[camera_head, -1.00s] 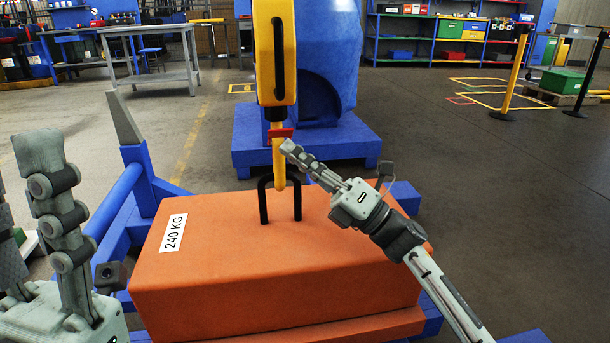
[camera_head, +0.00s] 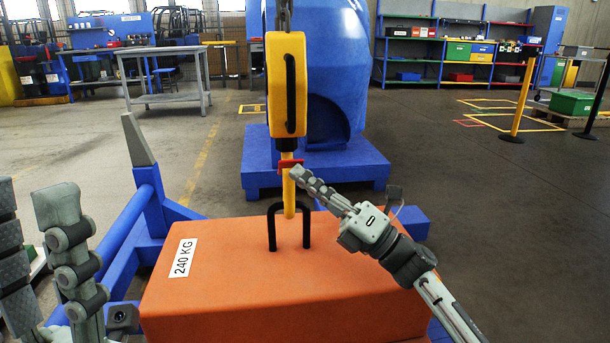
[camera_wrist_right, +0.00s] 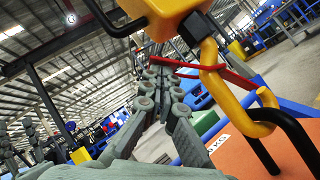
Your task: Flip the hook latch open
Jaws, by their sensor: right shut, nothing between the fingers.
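The yellow hook (camera_head: 289,192) hangs upright below a yellow hoist block (camera_head: 287,85), its lower end at the black handle (camera_head: 290,208) of the orange weight (camera_head: 290,290). The red latch (camera_head: 288,163) lies across the hook's throat; in the right wrist view the latch (camera_wrist_right: 190,68) is a thin bar against the hook (camera_wrist_right: 211,62). My right gripper (camera_head: 296,172) is shut and empty, fingertips at the latch's right end; I cannot tell whether they touch. My left gripper (camera_head: 30,190) is at the far left, its fingers apart.
A blue frame (camera_head: 150,200) with a grey-tipped post stands left of the weight. A blue pedestal (camera_head: 260,172) with a blue machine stands behind the hook. A grey table (camera_head: 165,52) and shelves are farther back.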

